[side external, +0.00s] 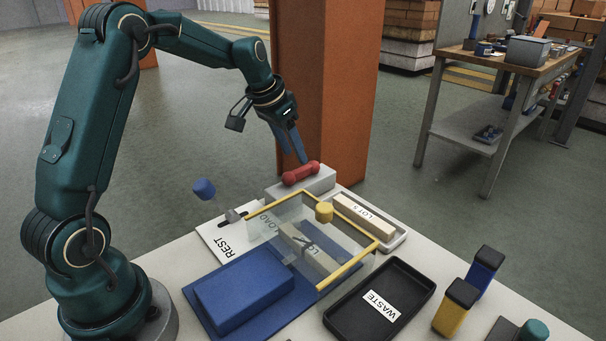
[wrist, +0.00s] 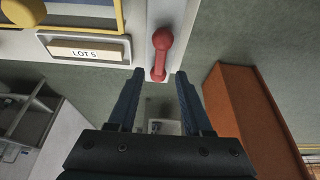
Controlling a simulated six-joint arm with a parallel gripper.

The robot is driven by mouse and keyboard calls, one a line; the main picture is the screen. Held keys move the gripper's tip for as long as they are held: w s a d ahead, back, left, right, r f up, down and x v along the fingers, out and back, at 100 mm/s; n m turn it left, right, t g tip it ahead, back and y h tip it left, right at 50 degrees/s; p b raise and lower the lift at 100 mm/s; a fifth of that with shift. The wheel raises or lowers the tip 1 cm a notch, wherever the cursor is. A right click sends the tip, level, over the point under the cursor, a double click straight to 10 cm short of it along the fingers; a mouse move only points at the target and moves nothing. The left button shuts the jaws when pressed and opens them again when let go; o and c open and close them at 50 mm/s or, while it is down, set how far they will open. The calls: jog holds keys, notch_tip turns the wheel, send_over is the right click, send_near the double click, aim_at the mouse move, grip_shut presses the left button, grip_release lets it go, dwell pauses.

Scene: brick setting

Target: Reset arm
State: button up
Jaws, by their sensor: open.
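My gripper (side external: 296,148) is open and hangs from the arm at the table's back edge, pointing down. Its fingertips are close to a red dumbbell-shaped handle (side external: 301,173), which lies on a pale grey block (side external: 322,183). The red handle (wrist: 161,52) shows just ahead of the fingertips, upright in that picture. I cannot tell how far apart the fingers and handle are in depth.
A clear cover with a yellow frame (side external: 348,272) stands mid-table over a labelled block. An orange column (side external: 335,100) rises behind.

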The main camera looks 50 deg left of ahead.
jog(key=shift+w+d+r, duration=0.1)
jog(key=shift+d+r, duration=0.15)
jog(key=s+d+r+m+t, duration=0.2)
jog(key=s+d+r, duration=0.6)
jog(key=d+r, duration=0.25)
jog(key=s+d+f+n, duration=0.1)
jog(key=s+f, duration=0.2)
jog(key=s, duration=0.4)
jog(key=s+d+f+g, duration=0.1)
jog(key=s+f, duration=0.2)
jog(key=s, duration=0.5)
jog(key=shift+s+d+n, duration=0.2)
jog(key=shift+d+n, duration=0.05)
jog(key=shift+n, duration=0.15)
